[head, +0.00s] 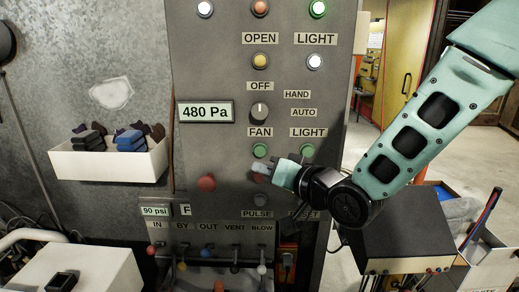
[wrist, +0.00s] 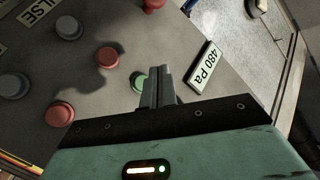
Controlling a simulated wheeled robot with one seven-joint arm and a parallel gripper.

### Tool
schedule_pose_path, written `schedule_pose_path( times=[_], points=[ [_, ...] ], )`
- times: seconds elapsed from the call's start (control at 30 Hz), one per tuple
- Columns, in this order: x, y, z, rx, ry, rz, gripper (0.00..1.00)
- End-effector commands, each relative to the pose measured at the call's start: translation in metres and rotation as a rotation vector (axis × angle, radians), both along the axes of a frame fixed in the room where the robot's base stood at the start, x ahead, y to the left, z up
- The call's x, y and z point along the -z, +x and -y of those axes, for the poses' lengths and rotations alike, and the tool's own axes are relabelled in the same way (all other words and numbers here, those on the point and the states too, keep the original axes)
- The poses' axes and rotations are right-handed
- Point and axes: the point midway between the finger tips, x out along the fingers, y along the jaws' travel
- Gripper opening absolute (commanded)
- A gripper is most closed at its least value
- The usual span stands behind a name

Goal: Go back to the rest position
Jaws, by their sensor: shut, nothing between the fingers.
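My gripper (head: 260,169) is in front of the grey control panel (head: 222,70), just below the green button (head: 260,150) under the FAN label. Its fingers are shut together with nothing between them. In the wrist view the closed fingers (wrist: 158,75) point at the panel face and partly cover a green button (wrist: 139,82). I cannot tell whether the fingertips touch the panel. My arm comes in from the upper right of the head view and hides part of the panel's lower right.
A 480 Pa display (head: 206,111) and a rotary knob (head: 260,110) sit above the gripper. A red button (head: 206,183) is to its left. A white bin (head: 108,164) hangs on the left wall. Small valve levers (head: 207,251) line the bottom. A dark box (head: 405,228) stands at right.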

Motion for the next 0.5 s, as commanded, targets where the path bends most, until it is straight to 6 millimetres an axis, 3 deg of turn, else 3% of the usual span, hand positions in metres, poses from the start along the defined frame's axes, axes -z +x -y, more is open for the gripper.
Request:
schedule_pose_path(
  times=[0.17,0.27,0.5],
  points=[
    [0.026,-0.024,0.001,-0.024,-0.188,-0.072,0.0],
    [0.05,-0.053,0.009,-0.056,-0.371,-0.151,0.0],
    [0.098,-0.146,0.052,-0.191,-0.795,-0.383,0.0]
  ],
)
